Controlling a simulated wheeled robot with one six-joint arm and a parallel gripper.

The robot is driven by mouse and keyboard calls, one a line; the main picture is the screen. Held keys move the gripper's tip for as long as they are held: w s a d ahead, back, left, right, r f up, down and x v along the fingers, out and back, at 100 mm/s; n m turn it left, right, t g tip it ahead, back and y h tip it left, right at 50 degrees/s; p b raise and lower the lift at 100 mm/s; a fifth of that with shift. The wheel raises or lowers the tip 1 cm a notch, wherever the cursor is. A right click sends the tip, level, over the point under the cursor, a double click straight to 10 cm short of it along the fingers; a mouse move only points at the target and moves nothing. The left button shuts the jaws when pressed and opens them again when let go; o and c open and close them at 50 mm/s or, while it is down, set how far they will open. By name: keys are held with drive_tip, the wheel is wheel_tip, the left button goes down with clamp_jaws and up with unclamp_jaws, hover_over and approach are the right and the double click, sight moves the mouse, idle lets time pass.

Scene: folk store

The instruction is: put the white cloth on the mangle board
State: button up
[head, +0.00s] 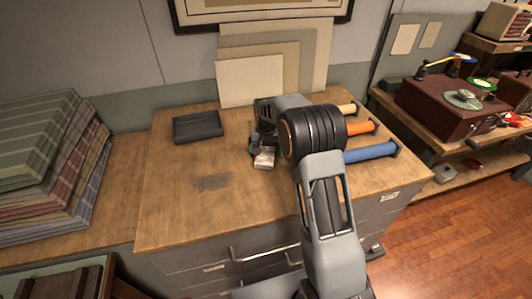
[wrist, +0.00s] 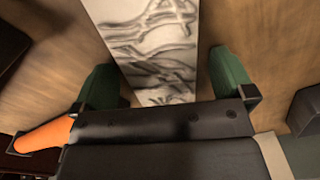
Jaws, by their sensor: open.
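A white cloth (wrist: 155,40) with dark wavy fold lines shows in the wrist view as a narrow strip on wood. It lies between the two green fingers of my gripper (wrist: 165,78), which are apart, with wood showing beside the cloth on both sides. In the head view a small white patch, probably the same cloth (head: 264,160), shows on the wooden top just below my gripper (head: 262,146). My wrist and gripper hide the rest of it. I cannot identify the mangle board for sure in either view.
A flat black tray-like thing (head: 197,126) lies left of my gripper. Cream, orange (head: 347,127) and blue rolls (head: 371,152) lie to the right. Paper sheets (head: 250,82) lean at the back. Folded textiles (head: 40,150) are stacked at left.

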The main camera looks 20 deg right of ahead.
drive_tip(key=c, duration=1.1)
drive_tip(key=shift+o, duration=0.2)
